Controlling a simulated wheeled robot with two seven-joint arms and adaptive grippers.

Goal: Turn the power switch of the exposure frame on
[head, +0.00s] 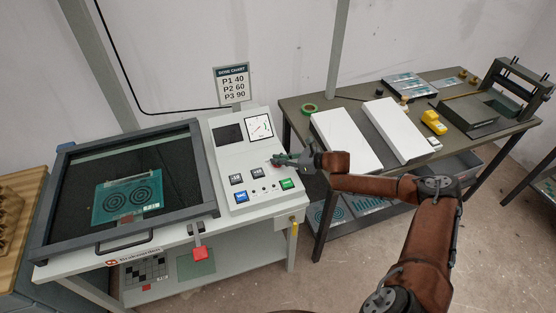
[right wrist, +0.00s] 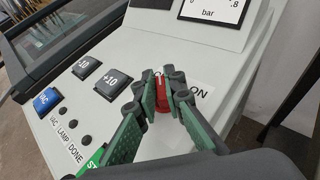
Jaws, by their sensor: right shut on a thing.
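The exposure frame's white control panel (head: 228,160) stands to the right of its dark-framed glass bed. The power switch, a red knob (right wrist: 162,100), is on the panel below the pressure gauge. An "ON" label (right wrist: 201,91) shows to its right in the right wrist view; the label on its other side is mostly covered by a finger. My right gripper (head: 280,160) reaches in from the right and also shows in the right wrist view (right wrist: 163,97). Its green-padded fingers are shut on the knob and hide part of it. My left gripper is not in view.
Blue (head: 241,197) and green (head: 287,184) buttons and grey +10 and -10 buttons sit on the panel close to the gripper. A red-handled lever (head: 200,253) hangs at the front. A table (head: 292,108) with white boards stands at the right.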

